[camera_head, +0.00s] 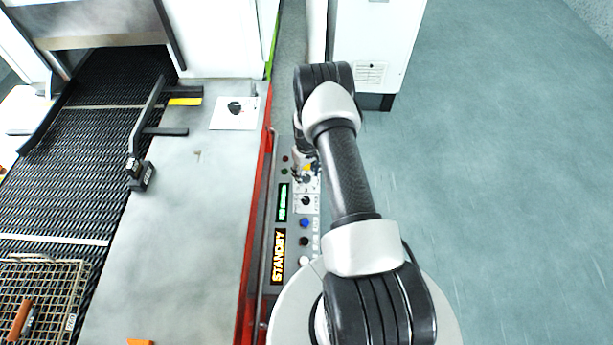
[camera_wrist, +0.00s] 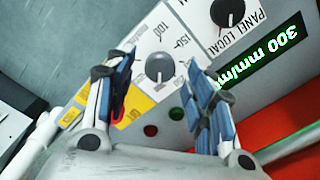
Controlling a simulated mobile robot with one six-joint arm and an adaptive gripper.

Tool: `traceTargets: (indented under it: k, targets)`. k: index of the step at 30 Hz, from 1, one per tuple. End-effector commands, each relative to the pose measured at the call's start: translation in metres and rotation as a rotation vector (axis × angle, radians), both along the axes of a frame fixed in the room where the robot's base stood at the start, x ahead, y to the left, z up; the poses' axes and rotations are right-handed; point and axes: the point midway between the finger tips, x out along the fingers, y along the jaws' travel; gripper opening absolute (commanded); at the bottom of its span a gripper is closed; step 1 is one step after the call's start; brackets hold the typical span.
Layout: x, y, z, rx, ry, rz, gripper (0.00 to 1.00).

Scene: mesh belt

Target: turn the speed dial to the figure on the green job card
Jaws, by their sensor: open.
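The speed dial (camera_wrist: 159,67) is a grey round knob on a white scale plate in the wrist view, with the figures 100 and 150 readable beside it. Its exact pointer setting is too small to tell. My gripper (camera_wrist: 163,64) is open, with one blue-padded finger on each side of the dial in the picture; I cannot tell whether they touch it. A green-lit display (camera_wrist: 262,52) reads 300 mm/min. In the head view my gripper (camera_head: 305,172) is over the far end of the control panel (camera_head: 291,222), partly hiding it. I cannot make out a green job card.
A black selector knob (camera_wrist: 228,12) marked PANEL LOCAL is close beside the dial. A red lamp (camera_wrist: 150,130) and a green lamp (camera_wrist: 176,113) are near the fingers. A red rail (camera_head: 257,200) runs along the panel. Floor at right is clear.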

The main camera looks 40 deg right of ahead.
Motion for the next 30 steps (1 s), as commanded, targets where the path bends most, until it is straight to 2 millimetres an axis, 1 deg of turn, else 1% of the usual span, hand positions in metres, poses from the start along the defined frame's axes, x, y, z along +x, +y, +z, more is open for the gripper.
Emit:
traceTargets:
  k: [1,4,14,30]
  targets:
    - [0.0,0.0,-0.0063,0.0,0.0,0.0,0.49]
    - [0.0001,0.0,-0.012,0.0,0.0,0.0,0.49]
    - [0.0001,0.0,-0.0137,0.0,0.0,0.0,0.49]
    - [-0.0001,0.0,-0.0136,0.0,0.0,0.0,0.13]
